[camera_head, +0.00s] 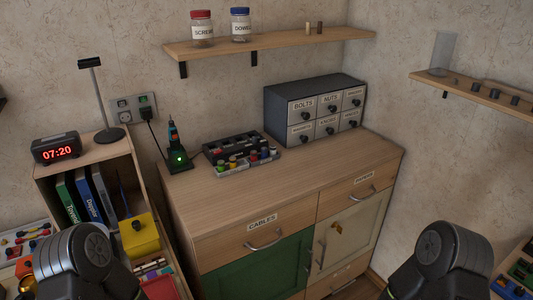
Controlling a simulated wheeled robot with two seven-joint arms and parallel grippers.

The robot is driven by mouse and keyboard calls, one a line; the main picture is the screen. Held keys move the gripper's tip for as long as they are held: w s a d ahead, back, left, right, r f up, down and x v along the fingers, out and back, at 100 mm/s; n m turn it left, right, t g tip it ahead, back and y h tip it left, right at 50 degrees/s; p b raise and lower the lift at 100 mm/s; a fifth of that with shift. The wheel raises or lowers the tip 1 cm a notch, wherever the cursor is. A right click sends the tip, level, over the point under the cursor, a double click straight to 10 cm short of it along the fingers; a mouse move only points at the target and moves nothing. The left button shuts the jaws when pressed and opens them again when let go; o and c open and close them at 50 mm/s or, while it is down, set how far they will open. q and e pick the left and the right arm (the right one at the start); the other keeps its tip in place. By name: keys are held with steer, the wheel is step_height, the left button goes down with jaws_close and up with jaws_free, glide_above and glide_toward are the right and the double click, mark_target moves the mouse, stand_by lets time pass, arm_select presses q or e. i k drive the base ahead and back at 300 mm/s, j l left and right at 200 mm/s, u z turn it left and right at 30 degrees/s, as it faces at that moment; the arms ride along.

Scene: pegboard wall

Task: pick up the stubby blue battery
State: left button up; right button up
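A grey tray (247,168) with a dark slotted holder behind it sits on the wooden cabinet top, left of the drawer unit. Several short coloured cylinders stand in the tray. A small blue one (264,153) near its right end looks like the stubby blue battery, but it is too small to be certain. Neither gripper shows. Only dark rounded links of my arms appear at the bottom left and bottom right, well apart from the tray.
A charger with a green light (178,158) stands left of the tray. A grey labelled drawer unit (315,108) stands at the back right. The front of the cabinet top (300,185) is clear. A wall shelf (270,42) holding jars (202,30) hangs above.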

mark_target(264, 150)
steer(key=i+l+z, duration=0.25)
steer(key=l, duration=0.2)
steer(key=i+l+z, duration=0.2)
steer(key=l, duration=0.25)
steer(key=i+l+z, duration=0.25)
steer(key=l, duration=0.15)
